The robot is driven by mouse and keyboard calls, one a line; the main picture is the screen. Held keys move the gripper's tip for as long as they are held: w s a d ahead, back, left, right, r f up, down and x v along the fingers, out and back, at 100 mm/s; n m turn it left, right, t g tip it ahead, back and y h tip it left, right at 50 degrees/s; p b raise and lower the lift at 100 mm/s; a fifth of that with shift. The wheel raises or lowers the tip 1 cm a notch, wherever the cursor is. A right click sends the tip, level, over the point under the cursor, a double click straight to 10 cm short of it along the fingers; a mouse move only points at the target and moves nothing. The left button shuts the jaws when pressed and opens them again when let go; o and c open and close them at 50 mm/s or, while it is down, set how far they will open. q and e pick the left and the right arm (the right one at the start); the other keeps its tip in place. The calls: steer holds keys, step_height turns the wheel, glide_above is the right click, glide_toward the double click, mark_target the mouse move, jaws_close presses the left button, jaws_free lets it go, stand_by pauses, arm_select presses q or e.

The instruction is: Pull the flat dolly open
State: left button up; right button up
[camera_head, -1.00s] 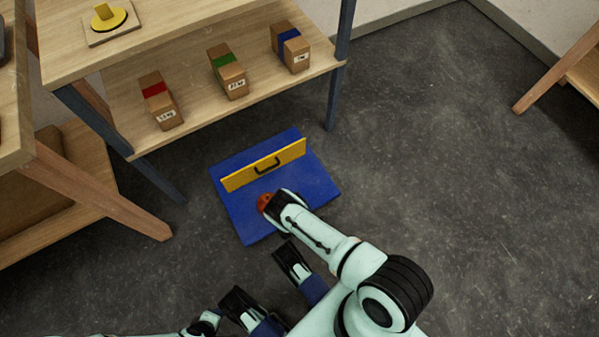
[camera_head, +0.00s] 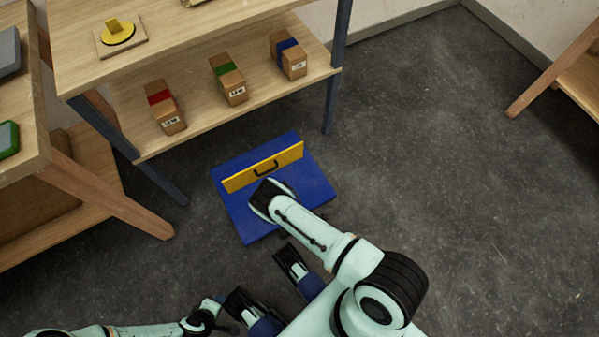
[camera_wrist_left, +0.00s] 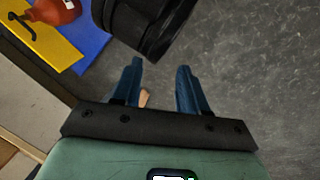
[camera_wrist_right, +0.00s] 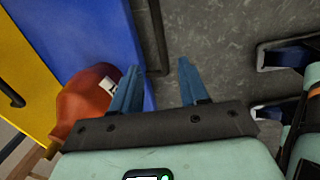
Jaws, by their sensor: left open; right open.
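The flat dolly is a blue platform (camera_head: 318,185) on the floor with an upright yellow panel (camera_head: 235,180) that carries a black handle (camera_head: 266,167). An orange-red object with a white label (camera_wrist_right: 85,98) sits on the blue platform; in the head view my right wrist hides it. My right gripper (camera_wrist_right: 158,75) is open and empty near the platform's edge, with the orange-red object outside its left finger and the handle farther left. My left gripper (camera_wrist_left: 157,68) is open and empty over the floor, with the dolly at upper left; the head view barely shows it.
A wooden shelf (camera_head: 215,118) with red-, green- and blue-banded boxes stands behind the dolly. A wooden table (camera_head: 25,120) is at the left, with a splayed leg near the dolly. The grey floor (camera_head: 430,160) to the right is clear.

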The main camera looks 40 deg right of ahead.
arm_select(q)
steer(key=shift+s+d+r+g+p, duration=0.2)
steer(key=shift+s+d+r, duration=0.1)
steer(key=shift+s, duration=0.2)
steer(key=shift+s+d+r+g+p, duration=0.15)
steer(key=shift+s+r, duration=0.1)
steer(key=shift+s, duration=0.2)
arm_select(e)
steer(key=shift+s+r, duration=0.15)
steer(key=shift+r, duration=0.55)
steer(key=shift+s+r, duration=0.15)
steer(key=shift+r, duration=0.55)
steer(key=shift+a, duration=0.1)
